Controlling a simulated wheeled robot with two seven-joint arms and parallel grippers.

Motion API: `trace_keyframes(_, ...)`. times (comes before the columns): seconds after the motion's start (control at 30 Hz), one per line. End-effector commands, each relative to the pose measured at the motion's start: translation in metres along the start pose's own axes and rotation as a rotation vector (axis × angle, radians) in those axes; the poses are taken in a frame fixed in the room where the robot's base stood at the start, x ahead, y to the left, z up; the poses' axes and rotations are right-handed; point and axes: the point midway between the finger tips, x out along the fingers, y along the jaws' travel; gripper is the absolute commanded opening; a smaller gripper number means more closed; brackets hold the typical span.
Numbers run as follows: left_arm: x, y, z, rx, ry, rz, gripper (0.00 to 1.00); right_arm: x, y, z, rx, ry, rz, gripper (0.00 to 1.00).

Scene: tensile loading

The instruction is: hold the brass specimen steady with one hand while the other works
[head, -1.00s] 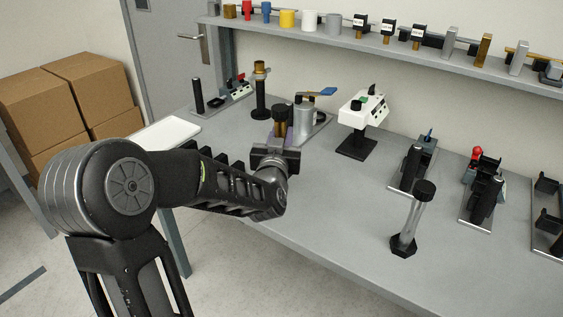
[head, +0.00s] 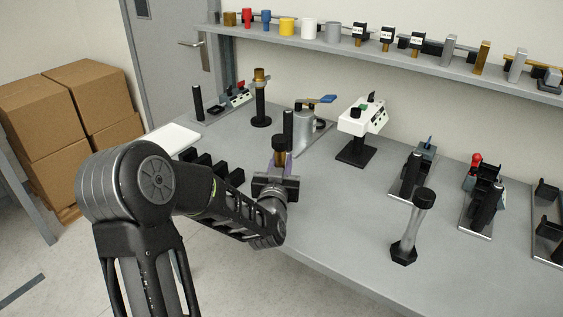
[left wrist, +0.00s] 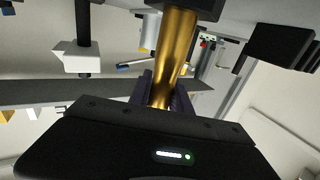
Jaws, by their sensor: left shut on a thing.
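The brass specimen (left wrist: 173,55) runs up between the fingers of my left gripper (left wrist: 165,92) in the left wrist view, with a dark end piece on it. In the head view its dark-capped end (head: 280,143) shows above the left gripper (head: 279,164), which is shut on it. The gripper and my arm hide its lower part, so I cannot tell there whether it touches the table. My right gripper is in neither view.
A clamp with a blue lever (head: 312,132) stands just behind the gripper. A white instrument (head: 361,118) is further right, and a metal piece with black ends (head: 409,228) stands near the front. Several fixtures line the right side. The front middle of the grey table (head: 335,215) is clear.

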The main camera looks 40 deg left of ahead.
Motion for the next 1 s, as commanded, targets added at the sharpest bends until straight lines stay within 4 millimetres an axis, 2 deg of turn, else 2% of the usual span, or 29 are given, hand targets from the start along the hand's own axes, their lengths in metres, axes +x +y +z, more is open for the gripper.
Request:
trace_keyframes(0.27, 0.0006, 0.0003, 0.0, 0.0, 0.007, 0.0, 0.0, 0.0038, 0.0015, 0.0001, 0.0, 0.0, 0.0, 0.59)
trace_keyframes(0.3, 0.0001, 0.0001, 0.0027, 0.0, 0.001, 0.0, 0.25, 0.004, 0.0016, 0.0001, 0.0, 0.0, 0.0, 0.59)
trace_keyframes(0.57, 0.0001, 0.0, 0.0017, 0.0, 0.0, 0.0, 0.46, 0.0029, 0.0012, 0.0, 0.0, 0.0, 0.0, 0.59)
trace_keyframes(0.93, 0.0001, -0.0001, -0.0022, 0.0, 0.0, 0.0, 0.46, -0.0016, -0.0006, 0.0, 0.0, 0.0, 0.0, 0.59)
trace_keyframes(1.0, -0.0049, 0.0003, 0.0, 0.0, 0.0, 0.001, 0.46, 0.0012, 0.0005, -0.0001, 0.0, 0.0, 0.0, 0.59)
